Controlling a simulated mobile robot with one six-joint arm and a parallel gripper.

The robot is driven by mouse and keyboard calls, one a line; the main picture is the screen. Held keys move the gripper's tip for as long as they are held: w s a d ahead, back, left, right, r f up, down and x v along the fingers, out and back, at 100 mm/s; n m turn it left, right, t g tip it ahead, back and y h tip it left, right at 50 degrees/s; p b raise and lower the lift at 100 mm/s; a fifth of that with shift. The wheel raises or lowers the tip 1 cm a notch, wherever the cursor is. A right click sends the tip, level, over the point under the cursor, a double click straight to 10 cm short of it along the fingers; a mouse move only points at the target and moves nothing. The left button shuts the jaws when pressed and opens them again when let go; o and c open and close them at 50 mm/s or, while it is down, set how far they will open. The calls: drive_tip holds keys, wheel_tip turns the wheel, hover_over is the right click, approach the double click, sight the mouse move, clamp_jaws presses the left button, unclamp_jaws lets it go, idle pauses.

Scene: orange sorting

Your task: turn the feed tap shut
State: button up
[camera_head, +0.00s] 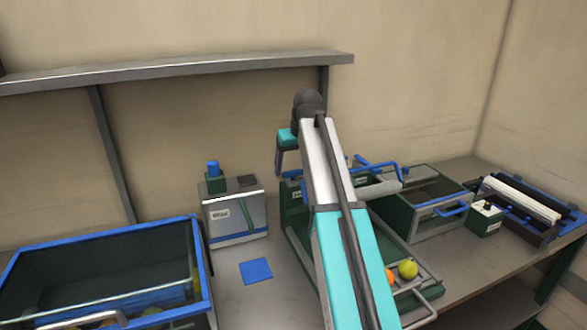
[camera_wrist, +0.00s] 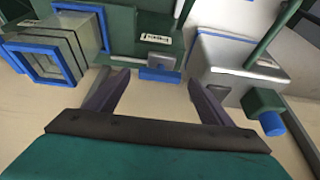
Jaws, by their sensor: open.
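In the wrist view a small blue bar (camera_wrist: 160,75) sits on a grey fitting below a white label on a dark green body. It looks like the feed tap's handle, but I cannot read the label for certain. My gripper (camera_wrist: 157,82) is open and empty. Its two dark fingers point toward the blue bar, one to each side; I cannot tell the gap in depth. In the head view my gripper (camera_head: 279,163) hangs behind my raised arm, which hides most of the green machine (camera_head: 295,215) and the tap area.
A grey box (camera_head: 222,217) with a green-and-blue cap stands left of the machine; it is close at right in the wrist view (camera_wrist: 235,65). A blue-rimmed glass bin (camera_head: 95,235) is at left. A lemon (camera_head: 408,269) and an orange (camera_head: 389,276) lie on the tray. A shelf (camera_head: 180,70) spans the wall.

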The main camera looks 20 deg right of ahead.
drive_tip(key=shift+x, duration=0.9)
drive_tip(key=shift+c, duration=0.3)
drive_tip(key=c, duration=1)
